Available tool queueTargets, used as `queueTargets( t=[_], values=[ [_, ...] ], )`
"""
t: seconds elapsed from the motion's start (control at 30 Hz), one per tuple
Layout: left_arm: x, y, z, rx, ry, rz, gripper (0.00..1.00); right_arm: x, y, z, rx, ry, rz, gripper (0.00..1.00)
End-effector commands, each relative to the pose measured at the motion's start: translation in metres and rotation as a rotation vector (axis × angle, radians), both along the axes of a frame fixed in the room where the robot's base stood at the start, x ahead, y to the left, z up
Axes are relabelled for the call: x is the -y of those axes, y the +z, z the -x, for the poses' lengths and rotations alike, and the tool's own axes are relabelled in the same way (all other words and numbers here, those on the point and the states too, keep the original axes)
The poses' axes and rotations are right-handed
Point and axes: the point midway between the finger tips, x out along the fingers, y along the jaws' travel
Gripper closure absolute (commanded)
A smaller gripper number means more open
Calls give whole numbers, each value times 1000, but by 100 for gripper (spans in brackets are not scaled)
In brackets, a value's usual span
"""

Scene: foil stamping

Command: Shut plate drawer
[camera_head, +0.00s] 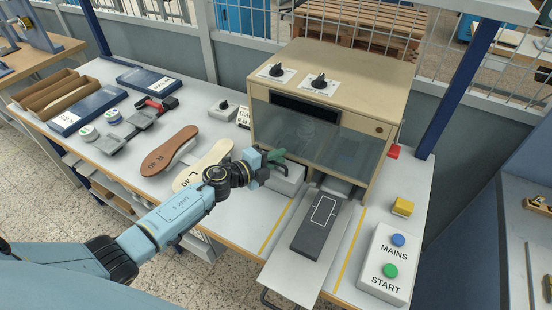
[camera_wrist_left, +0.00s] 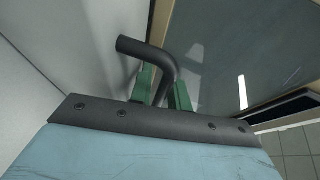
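A pale tray (camera_head: 290,272) sticks out from the front of the beige stamping machine (camera_head: 335,68), with a dark block (camera_head: 311,240) marked by a white outline on it. A grey box-like part (camera_head: 287,180) also projects at the machine's front, left of the tray; I cannot tell for sure which is the plate drawer. My left gripper (camera_head: 276,157) is at the machine's front, above the grey part. In the left wrist view its green fingers (camera_wrist_left: 163,88) closely flank a dark bent bar (camera_wrist_left: 147,48), apparently a handle. My right gripper is not in view.
The machine's glass window (camera_head: 310,140) is close behind my left gripper. A MAINS and START button box (camera_head: 376,287) and a yellow block (camera_head: 402,207) stand to the right. Insoles (camera_head: 170,151), tools and blue boxes lie on the left of the bench.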

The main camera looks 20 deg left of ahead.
Motion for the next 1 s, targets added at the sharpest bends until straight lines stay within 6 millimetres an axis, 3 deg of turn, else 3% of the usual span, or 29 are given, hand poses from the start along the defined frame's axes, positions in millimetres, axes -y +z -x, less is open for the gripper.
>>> queueTargets(
  t=[0.27, 0.7, 1.0],
  values=[
    [-12, 4, 22, -2, -1, -2, 82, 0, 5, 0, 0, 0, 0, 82],
    [-54, 19, 98, -3, -1, 0, 82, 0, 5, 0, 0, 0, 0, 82],
    [-63, 25, 114, 0, 0, 0, 82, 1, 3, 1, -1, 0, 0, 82]
  ],
)
